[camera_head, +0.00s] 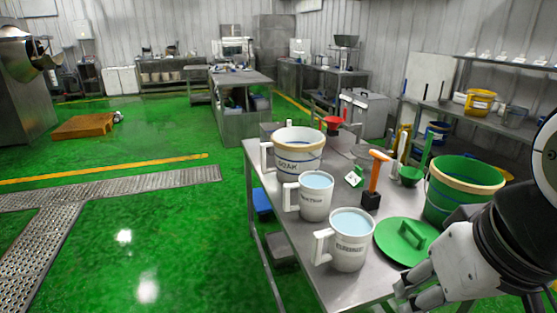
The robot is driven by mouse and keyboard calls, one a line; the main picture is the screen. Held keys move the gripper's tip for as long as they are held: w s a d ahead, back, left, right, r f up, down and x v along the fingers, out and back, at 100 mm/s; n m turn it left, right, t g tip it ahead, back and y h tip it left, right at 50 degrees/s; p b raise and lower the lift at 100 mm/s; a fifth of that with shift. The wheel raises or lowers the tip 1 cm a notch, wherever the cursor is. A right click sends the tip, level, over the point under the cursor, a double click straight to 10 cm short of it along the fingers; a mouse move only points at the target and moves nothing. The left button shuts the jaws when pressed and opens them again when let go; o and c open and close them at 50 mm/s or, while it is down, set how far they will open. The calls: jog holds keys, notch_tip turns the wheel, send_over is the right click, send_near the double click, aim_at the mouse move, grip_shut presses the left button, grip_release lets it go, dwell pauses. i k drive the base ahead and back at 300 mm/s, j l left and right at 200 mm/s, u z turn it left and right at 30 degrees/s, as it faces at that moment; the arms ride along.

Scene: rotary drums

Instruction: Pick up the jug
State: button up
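Three white, jug-like vessels with side handles stand upright on the steel table. The nearest jug (350,242) has a pale blue top surface and dark lettering; its handle points left. A similar jug (316,197) stands behind it. The largest vessel (298,152), with a tan rim band and blue stripes, stands farthest back. I cannot tell which one the task means. My gripper (415,291) is at the lower right, to the right of the nearest jug and apart from it. Its fingers look spread, with nothing seen between them.
A green lid (391,241) lies right of the nearest jug. A green bucket (452,205) stands behind my gripper. An orange-handled tool (374,178) stands mid-table (345,289). A shelf (462,118) lines the right wall. Green floor (170,240) is open to the left.

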aim_at(308, 198)
jog(key=i+j, duration=0.15)
jog(key=j, duration=0.25)
jog(key=i+j+u, duration=0.15)
jog(key=j, duration=0.3)
jog(key=i+j, duration=0.2)
jog(key=j, duration=0.2)
jog(key=i+j+u, duration=0.15)
jog(key=j, duration=0.25)
jog(key=i+j, duration=0.25)
jog(key=j, duration=0.15)
jog(key=k+u, duration=0.05)
